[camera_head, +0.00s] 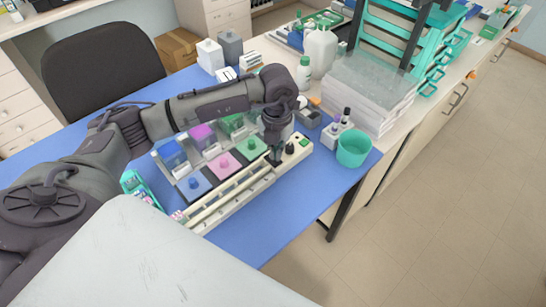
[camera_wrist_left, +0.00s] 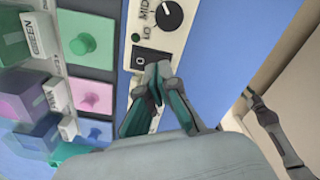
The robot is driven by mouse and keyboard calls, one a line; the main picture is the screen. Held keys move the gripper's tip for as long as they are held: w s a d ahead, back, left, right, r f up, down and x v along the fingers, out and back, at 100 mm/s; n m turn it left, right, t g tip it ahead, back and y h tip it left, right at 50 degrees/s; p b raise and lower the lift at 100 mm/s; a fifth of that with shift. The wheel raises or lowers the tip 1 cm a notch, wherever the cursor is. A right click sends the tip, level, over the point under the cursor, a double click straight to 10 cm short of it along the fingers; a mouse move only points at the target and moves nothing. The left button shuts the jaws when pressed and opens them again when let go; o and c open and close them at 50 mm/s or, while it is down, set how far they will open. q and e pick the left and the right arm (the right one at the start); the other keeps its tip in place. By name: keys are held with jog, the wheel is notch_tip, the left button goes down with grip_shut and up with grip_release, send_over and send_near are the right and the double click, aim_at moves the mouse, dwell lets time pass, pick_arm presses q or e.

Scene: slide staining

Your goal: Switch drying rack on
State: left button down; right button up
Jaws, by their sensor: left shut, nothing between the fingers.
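The drying rack (camera_head: 232,203) is a long cream unit with rails on the front of the blue mat. Its control end carries a dark knob (camera_head: 290,149). In the left wrist view the knob (camera_wrist_left: 170,15) has LO and MID marks beside it, and below it is a black rocker switch (camera_wrist_left: 149,60) with a pale mark. My left gripper (camera_head: 275,161) points down at this end. In the left wrist view its shut, empty fingertips (camera_wrist_left: 158,72) are at the switch's lower edge; I cannot tell whether they touch it.
Staining jars with coloured lids (camera_head: 223,159) stand close behind the rack. A teal cup (camera_head: 353,148) and small bottles (camera_head: 338,129) stand to its right. A stack of clear boxes (camera_head: 369,88) is farther back. The blue mat (camera_head: 300,205) in front is clear up to the table edge.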

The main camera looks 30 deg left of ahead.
pick_arm(q)
jog(key=shift+f+b, duration=0.7)
jog(key=shift+f, duration=0.2)
jog(key=shift+r, duration=0.1)
jog(key=shift+r+p, duration=2.2)
jog(key=shift+r, duration=1.3)
jog(key=shift+f, duration=0.1)
